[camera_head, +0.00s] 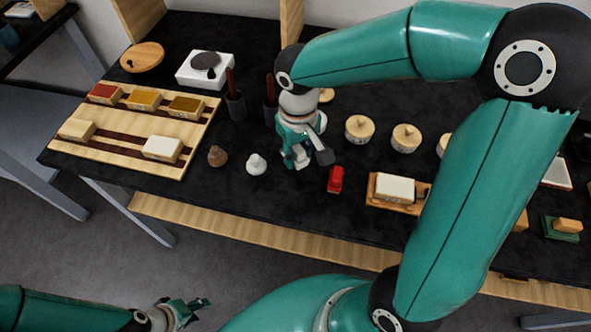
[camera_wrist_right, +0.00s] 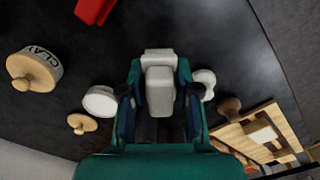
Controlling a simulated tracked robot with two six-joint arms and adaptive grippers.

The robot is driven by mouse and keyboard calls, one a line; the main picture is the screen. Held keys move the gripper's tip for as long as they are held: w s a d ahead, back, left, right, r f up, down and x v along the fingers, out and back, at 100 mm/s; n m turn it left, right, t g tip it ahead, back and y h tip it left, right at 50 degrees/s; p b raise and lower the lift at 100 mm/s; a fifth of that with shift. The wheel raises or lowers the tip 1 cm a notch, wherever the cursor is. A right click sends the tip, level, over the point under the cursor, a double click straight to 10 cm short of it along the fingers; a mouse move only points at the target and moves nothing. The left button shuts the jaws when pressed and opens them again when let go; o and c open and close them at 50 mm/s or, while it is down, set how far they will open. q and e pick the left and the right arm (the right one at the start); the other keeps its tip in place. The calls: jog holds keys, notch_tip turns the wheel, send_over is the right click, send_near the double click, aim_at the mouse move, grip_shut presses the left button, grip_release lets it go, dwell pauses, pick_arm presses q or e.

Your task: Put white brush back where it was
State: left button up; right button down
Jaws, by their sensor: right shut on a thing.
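My right gripper (camera_head: 300,158) points down over the dark table, between the small white knobbed piece (camera_head: 256,164) and the red piece (camera_head: 336,179). It is shut on a pale, blocky thing, which I take to be the white brush (camera_wrist_right: 160,88); the wrist view shows it between the fingers, and the head view mostly hides it. My left gripper (camera_head: 190,311) is low at the bottom left, away from the table, with its fingers apart and empty.
A wooden tray (camera_head: 109,134) with several blocks lies at left. A brown knobbed piece (camera_head: 217,156) and a dark pot with a stick (camera_head: 235,105) stand near. Lidded jars (camera_head: 360,128) stand right. A wooden holder with a white block (camera_head: 394,188) is near the front.

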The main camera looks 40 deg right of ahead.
aim_at(298, 177)
notch_tip(298, 177, down, 7)
jog(key=shift+r, duration=0.1)
dwell(0.3)
jog(key=c, duration=0.8)
grip_release()
notch_tip(298, 177, up, 12)
jog(key=shift+r, duration=0.1)
